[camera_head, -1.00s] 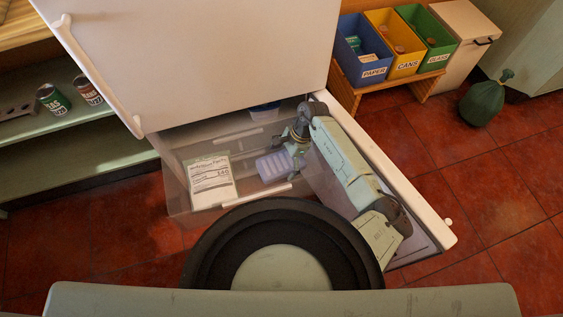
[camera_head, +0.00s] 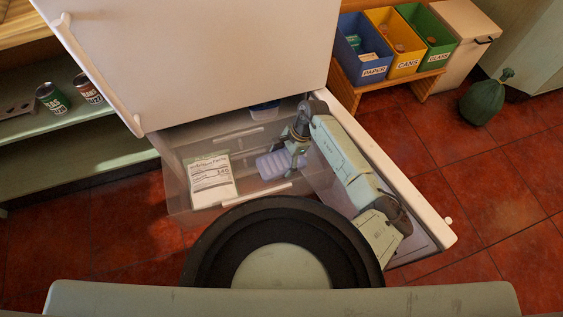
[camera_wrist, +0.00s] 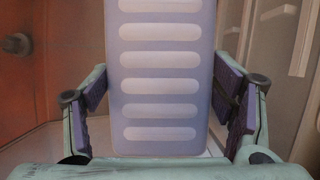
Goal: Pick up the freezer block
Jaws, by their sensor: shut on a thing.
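The freezer block (camera_head: 271,166) is a pale lavender slab with white raised bars. In the head view it is in the clear freezer drawer, and my gripper (camera_head: 288,157) is over its right part. In the wrist view the block (camera_wrist: 160,75) fills the middle, between the purple-padded fingers of my gripper (camera_wrist: 162,98). The gripper is shut on the block, one finger at each side. The arm partly hides the block's right end in the head view. I cannot tell whether the block is clear of the drawer floor.
A white labelled packet (camera_head: 211,183) lies left of the block in the drawer (camera_head: 190,212). A blue-lidded container (camera_head: 264,108) is at the drawer's back.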

